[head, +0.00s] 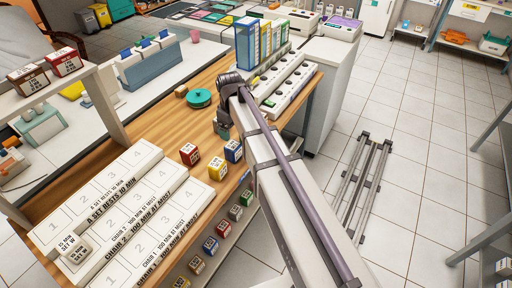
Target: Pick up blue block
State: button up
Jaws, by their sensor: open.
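A blue block (233,151) with a white label sits on the wooden table (150,115), beside a yellow block (217,167) and a red block (189,153). My gripper (223,131) points down close above and slightly left of the blue block in the picture. Its jaws are open and I see nothing held in them. The fingertips are small and dark, so I cannot tell their exact height or gap from the block.
White numbered trays (135,205) fill the table's near left, with a white block (78,250) on one. A teal round object (199,98) and white socket strips (285,85) lie beyond my gripper. More coloured blocks, including a green one (246,197), stand lower along the table's front.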

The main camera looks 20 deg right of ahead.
aim_at(233, 145)
jog(key=shift+a+f, duration=0.15)
jog(key=f+b, duration=1.1)
jog(key=shift+a, duration=0.25)
jog(key=shift+r, duration=0.25)
jog(key=c, duration=1)
